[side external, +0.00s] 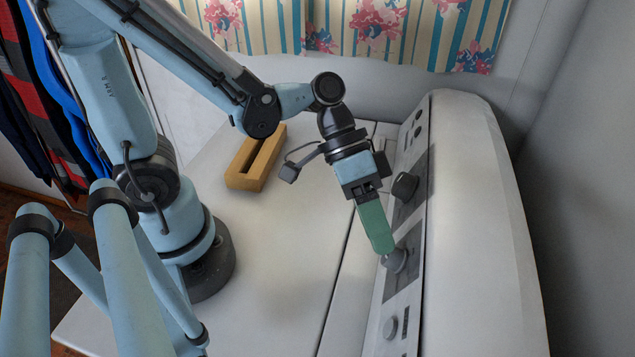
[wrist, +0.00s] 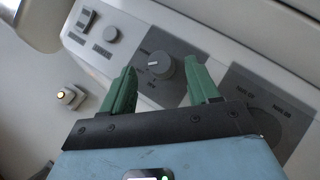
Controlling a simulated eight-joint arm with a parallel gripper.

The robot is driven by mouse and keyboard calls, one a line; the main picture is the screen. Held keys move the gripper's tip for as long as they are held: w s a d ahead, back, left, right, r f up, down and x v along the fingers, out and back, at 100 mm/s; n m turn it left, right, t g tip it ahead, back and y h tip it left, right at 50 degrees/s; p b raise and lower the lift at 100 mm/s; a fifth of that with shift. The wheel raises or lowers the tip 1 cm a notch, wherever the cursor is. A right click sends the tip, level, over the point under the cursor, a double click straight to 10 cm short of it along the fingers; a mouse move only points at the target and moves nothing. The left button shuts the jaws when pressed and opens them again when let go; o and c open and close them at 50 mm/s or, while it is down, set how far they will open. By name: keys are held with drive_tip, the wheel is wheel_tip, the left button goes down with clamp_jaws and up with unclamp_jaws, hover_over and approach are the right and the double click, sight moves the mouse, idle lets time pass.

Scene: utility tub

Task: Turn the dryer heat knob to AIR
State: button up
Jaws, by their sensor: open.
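A round grey knob (side external: 396,262) sits on a dark grey plate of the white sloped control panel. The same knob (wrist: 161,67) shows in the wrist view, with a pale pointer mark towards its left side. My gripper (side external: 384,250) has green fingers and reaches down to this knob. In the wrist view my open gripper (wrist: 160,70) has one finger on each side of the knob, with gaps visible. Whether the fingers touch it cannot be told.
Another knob (side external: 405,186) sits on a second dark plate farther along the panel. A smaller knob (side external: 390,328) is nearer the camera. A wooden open box (side external: 256,160) lies on the white top, which is otherwise mostly clear. A curtain (side external: 350,30) hangs behind.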

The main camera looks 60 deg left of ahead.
sight(393, 259)
drive_tip(key=shift+x, duration=1.4)
drive_tip(key=c, duration=1)
drive_tip(key=shift+f+n+g+h, duration=0.15)
drive_tip(key=shift+n+g+h, duration=0.15)
drive_tip(key=shift+n+h, duration=0.65)
drive_tip(key=shift+c, duration=0.2)
drive_tip(key=o, duration=1)
drive_tip(key=shift+o, duration=0.2)
